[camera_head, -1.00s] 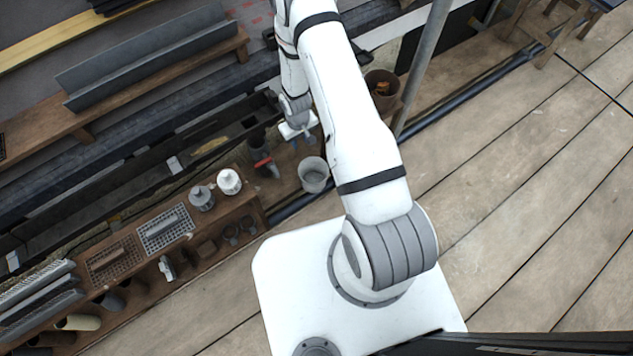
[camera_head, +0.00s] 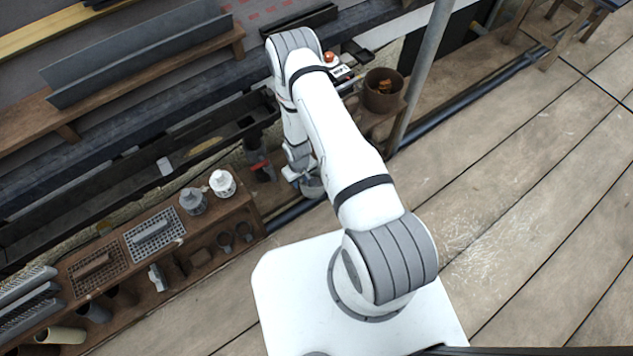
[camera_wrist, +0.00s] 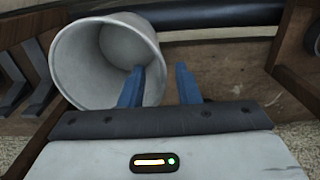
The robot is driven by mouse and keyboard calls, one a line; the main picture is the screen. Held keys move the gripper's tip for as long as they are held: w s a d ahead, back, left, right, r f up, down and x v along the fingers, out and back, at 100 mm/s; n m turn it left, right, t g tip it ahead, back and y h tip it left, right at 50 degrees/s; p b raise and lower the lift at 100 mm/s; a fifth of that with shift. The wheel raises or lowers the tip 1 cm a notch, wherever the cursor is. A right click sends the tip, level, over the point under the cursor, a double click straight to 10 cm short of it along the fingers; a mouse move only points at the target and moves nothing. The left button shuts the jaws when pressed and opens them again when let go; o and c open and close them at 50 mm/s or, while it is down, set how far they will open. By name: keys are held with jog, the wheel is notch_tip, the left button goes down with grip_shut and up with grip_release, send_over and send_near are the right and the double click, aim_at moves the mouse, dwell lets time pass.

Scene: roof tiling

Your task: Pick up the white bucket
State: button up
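The white bucket (camera_wrist: 82,62) stands at the upper left of the wrist view with its open mouth toward the camera; it looks empty inside. In the head view the bucket (camera_head: 313,188) is mostly hidden under my arm. My gripper (camera_wrist: 160,76) has two blue fingers set apart. The left finger overlaps the bucket's opening and the right finger is outside its right wall, so the wall lies between them. I see a gap at the right finger and no clear grip. In the head view the fingers are hidden.
A wooden shelf (camera_head: 215,210) left of the bucket holds two small containers, floats and other tools. A red-handled tool (camera_head: 258,165) stands close by. A brown pot (camera_head: 383,90) stands behind, beside a metal pole (camera_head: 425,75). A dark pipe (camera_wrist: 215,14) runs behind the bucket. Plank flooring on the right is clear.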

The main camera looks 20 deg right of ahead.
jog(key=shift+f, duration=0.55)
jog(key=shift+r, duration=0.1)
grip_shut()
